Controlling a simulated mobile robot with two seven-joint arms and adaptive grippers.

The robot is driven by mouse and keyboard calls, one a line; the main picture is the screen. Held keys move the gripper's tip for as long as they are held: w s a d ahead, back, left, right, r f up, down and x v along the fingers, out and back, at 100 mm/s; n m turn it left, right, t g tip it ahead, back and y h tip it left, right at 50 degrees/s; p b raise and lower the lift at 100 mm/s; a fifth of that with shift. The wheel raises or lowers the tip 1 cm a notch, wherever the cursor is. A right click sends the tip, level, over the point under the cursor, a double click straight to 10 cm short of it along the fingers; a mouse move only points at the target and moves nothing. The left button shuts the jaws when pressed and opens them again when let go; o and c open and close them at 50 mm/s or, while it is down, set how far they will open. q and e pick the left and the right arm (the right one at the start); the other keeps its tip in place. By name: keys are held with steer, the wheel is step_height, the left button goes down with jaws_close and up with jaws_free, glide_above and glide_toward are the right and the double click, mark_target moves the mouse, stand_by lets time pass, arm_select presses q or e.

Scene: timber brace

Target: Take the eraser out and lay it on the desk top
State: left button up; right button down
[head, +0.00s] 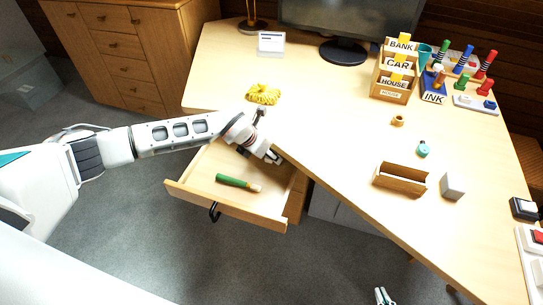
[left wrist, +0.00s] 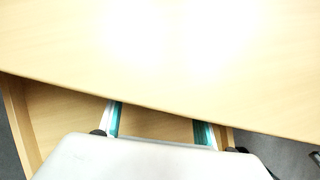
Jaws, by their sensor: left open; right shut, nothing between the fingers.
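The drawer (head: 225,205) under the desk top (head: 325,125) stands open. In it lies a green stick with a pale end (head: 233,181). I see nothing that I can surely call the eraser; the back of the drawer is hidden by my left gripper and the desk edge. My left gripper (head: 274,158) is at the desk's front edge, over the back of the drawer. In the left wrist view its fingers (left wrist: 160,123) are apart, with bare drawer floor between them. My right gripper (head: 381,296) is shut and empty, low at the bottom of the head view, away from the desk.
A yellow bundle (head: 263,94) lies on the desk behind my left gripper. A wooden tray (head: 401,178), a grey-white block (head: 452,186) and a small teal item (head: 422,149) stand to the right. A monitor (head: 345,50) and labelled boxes (head: 393,86) stand behind. The desk's middle is clear.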

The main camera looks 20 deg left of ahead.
arm_select(q)
steer(key=shift+w+f, duration=0.15)
steer(key=shift+f, duration=0.1)
steer(key=c, duration=1.3)
steer(key=shift+o, duration=0.2)
steer(key=shift+r, duration=0.15)
